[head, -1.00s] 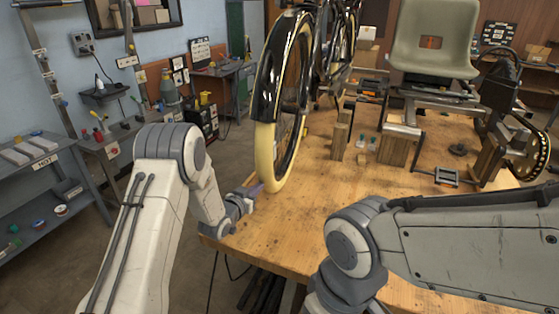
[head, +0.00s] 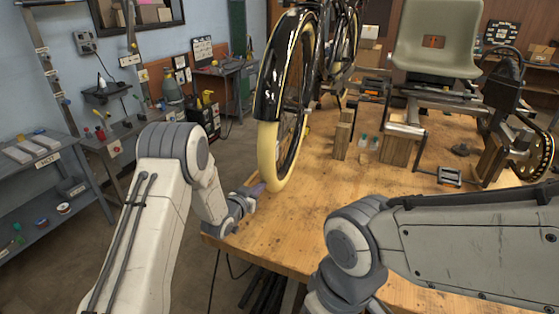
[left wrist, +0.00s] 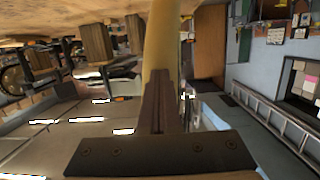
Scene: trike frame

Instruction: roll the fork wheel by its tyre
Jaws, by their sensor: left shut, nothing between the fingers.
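The fork wheel stands upright at the near left of the wooden bench, with a cream tyre (head: 268,160) under a glossy black mudguard (head: 270,80). My left gripper (head: 258,187) is shut and empty at the tyre's lower left side, close to the bench top. In the left wrist view the shut fingers (left wrist: 160,82) point at the cream tyre (left wrist: 160,40), and their tips overlap it in the picture. I cannot tell whether they touch it. My right arm comes in at lower right, and its gripper is out of view.
Wooden blocks (head: 398,148), a grey-green seat (head: 437,40) and a chain wheel (head: 527,155) stand behind and to the right. Grey shelves (head: 45,185) stand at the left, across open floor.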

